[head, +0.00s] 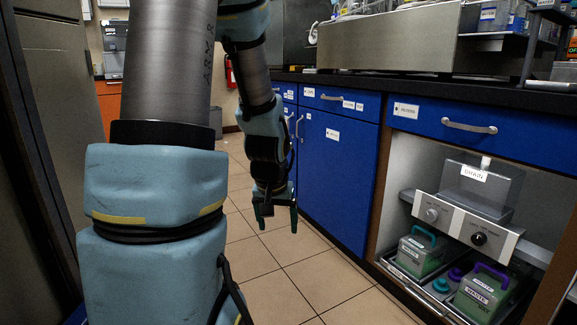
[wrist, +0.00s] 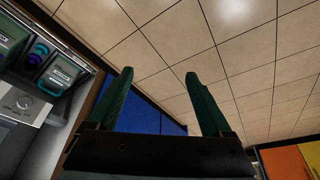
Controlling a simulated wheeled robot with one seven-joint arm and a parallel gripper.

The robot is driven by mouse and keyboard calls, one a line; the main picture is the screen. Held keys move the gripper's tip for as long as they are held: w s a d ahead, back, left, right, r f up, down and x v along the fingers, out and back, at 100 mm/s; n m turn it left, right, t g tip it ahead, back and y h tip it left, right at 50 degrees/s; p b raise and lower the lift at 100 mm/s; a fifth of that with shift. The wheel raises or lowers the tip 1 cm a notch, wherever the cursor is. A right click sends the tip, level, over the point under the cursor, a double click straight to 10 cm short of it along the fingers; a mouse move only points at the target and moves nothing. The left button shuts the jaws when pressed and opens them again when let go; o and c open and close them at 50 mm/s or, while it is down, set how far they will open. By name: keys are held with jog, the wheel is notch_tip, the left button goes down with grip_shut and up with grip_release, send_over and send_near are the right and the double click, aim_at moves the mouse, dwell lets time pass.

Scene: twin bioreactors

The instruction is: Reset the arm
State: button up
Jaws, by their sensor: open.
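My gripper (head: 277,217) hangs from my arm in the head view, fingers pointing down above the tiled floor, in front of the blue cabinets. Its two green fingers are spread apart with nothing between them. In the wrist view my gripper (wrist: 158,80) also shows open and empty, with blue cabinet front and tiles behind it. My arm's large grey and light blue links fill the left of the head view and hide part of the aisle.
Blue cabinets (head: 338,175) under a black counter line the right. An open bay holds a drain box (head: 480,190), a panel with knobs (head: 465,228) and green waste containers (head: 420,252) (head: 483,292) on a tray. The tiled floor (head: 300,280) is clear.

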jog(key=s+a+r+g, duration=0.2)
jog(key=s+a, duration=0.2)
jog(key=s, duration=0.5)
notch_tip(320, 180, up, 38)
jog(key=p, duration=3.8)
jog(key=shift+r+n, duration=0.2)
jog(key=shift+n, duration=0.2)
